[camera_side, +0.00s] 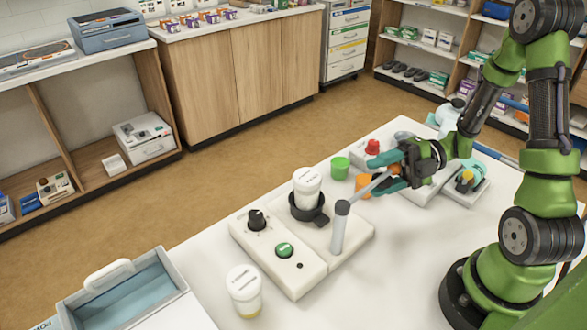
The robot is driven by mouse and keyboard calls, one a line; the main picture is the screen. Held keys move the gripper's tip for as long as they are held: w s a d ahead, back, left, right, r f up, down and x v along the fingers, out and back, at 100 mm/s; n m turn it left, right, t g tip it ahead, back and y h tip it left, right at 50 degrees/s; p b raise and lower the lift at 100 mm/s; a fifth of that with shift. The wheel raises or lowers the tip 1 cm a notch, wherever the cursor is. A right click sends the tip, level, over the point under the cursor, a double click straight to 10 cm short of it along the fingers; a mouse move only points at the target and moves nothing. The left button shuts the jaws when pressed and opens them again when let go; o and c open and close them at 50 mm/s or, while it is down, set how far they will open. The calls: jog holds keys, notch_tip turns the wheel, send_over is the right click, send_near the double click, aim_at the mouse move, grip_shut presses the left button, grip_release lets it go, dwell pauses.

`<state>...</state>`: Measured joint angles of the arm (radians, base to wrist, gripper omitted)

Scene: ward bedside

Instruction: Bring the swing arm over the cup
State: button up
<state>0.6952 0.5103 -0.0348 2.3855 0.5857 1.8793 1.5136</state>
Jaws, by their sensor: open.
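A white lidded cup (307,183) stands upright in a black ring holder on a cream device (318,262). The swing arm is a thin grey rod (362,191) on top of a grey post (339,228) at the device's right side. The rod points to the upper right, beside the cup and not above it. My gripper (378,174), with teal fingertips, is open at the rod's far end. The rod's tip appears to lie between the fingers; whether they touch it I cannot tell.
The device also carries a black knob (256,220) and a green button (284,250). Another white-lidded cup (244,290) stands in front left. Green (340,167), orange (362,185) and red (372,147) items stand behind the rod. A grey bin (122,292) is at lower left.

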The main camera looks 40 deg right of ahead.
jog(key=shift+a, duration=0.2)
grip_shut()
jog(key=shift+w, duration=0.2)
jog(key=w+a+n+g, duration=0.4)
jog(key=w+n+g, duration=0.4)
jog(key=g, duration=0.4)
jog(key=shift+w+n+g+h, duration=0.3)
jog(key=shift+n, duration=0.2)
jog(key=shift+a+r, duration=0.1)
jog(key=shift+a, duration=0.05)
